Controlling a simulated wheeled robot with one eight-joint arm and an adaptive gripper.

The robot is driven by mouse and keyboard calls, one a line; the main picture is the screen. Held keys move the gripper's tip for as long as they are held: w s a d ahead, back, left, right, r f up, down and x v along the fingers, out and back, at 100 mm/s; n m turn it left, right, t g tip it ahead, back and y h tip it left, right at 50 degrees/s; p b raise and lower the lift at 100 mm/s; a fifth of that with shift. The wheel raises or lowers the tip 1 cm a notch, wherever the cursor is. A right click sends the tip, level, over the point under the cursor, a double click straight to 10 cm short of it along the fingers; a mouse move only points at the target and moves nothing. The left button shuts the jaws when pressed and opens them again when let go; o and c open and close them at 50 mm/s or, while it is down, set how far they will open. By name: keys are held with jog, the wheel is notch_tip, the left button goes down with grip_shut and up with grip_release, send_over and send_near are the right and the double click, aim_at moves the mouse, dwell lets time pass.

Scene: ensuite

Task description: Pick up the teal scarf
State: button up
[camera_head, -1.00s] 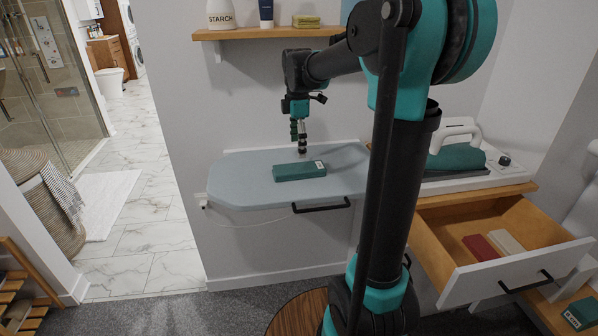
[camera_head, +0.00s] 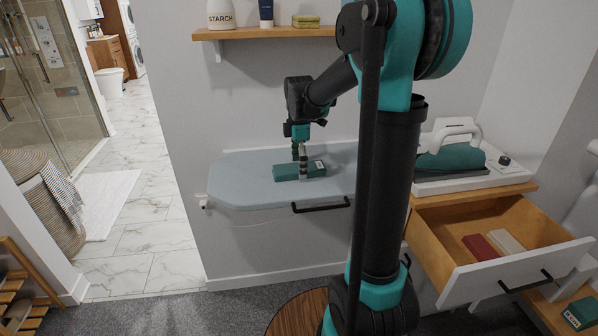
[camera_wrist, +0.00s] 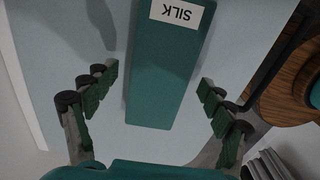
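The teal scarf (camera_head: 287,173) is a folded, flat block lying on the pale blue ironing board. In the wrist view the scarf (camera_wrist: 163,80) runs up the middle, with a white label reading "SILK" upside down at its far end. My gripper (camera_head: 302,166) is right over the scarf, pointing down, and hides part of its middle. In the wrist view my gripper (camera_wrist: 160,97) is open, with one finger pad on each side of the scarf and a gap to both edges. Whether the fingertips reach down beside it is hard to tell.
The ironing board (camera_head: 238,188) is otherwise bare. A wooden shelf (camera_head: 270,33) with bottles and a sponge is above it. To the right, an open drawer (camera_head: 521,262) holds a red and a beige folded item. A teal labelled block (camera_head: 580,312) lies at the lower right.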

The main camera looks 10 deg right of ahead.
jog(key=c, duration=1.1)
jog(key=shift+r, duration=0.1)
